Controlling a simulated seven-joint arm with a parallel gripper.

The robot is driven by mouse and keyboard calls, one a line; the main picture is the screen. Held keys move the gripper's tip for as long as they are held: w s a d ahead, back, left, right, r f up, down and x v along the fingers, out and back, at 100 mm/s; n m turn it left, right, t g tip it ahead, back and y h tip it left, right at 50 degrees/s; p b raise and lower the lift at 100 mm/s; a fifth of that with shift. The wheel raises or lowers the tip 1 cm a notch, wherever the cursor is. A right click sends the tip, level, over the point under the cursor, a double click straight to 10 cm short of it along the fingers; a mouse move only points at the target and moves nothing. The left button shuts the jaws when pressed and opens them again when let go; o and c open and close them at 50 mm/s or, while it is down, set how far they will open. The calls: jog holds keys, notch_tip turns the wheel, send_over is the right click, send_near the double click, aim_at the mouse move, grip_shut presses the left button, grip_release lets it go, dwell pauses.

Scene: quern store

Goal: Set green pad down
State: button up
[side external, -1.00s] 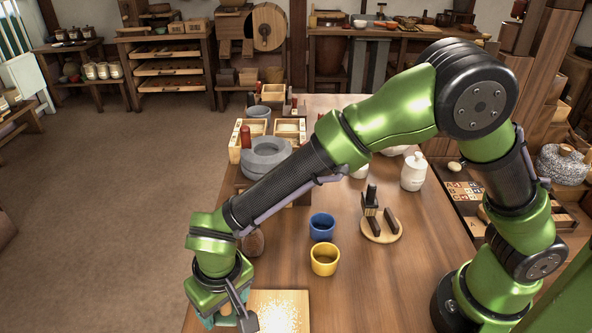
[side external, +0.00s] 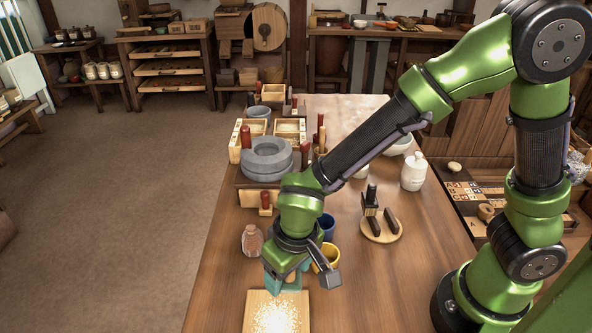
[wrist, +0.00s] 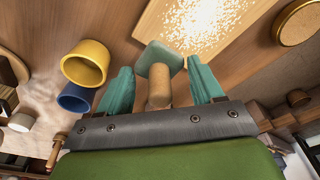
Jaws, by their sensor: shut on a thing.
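The green pad (wrist: 158,58) has a rounded square green head and a tan cork-like handle (wrist: 159,90). My gripper (wrist: 160,72), with teal fingers, is shut on the pad's handle, one finger on each side. In the wrist view the pad's head overlaps the edge of a wooden board (wrist: 150,22) with a pale scatter of grains (wrist: 205,22). In the side view my gripper (side external: 285,281) points down by the board's far edge (side external: 250,312), and it mostly hides the pad. I cannot tell whether the pad touches the board or table.
A yellow cup (wrist: 86,64) and a blue cup (wrist: 76,98) stand close to the gripper. A brownish jar (side external: 252,241) stands left of my wrist. A grey stone quern (side external: 266,158) is farther back. A round stand with dark blocks (side external: 382,228) is to the right.

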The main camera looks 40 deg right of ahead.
send_over(218, 286)
jog(key=shift+s+f, duration=0.3)
jog(key=shift+f, duration=2.1)
jog(key=shift+f, duration=0.1)
jog(key=shift+f, duration=0.1)
jog(key=o, duration=1)
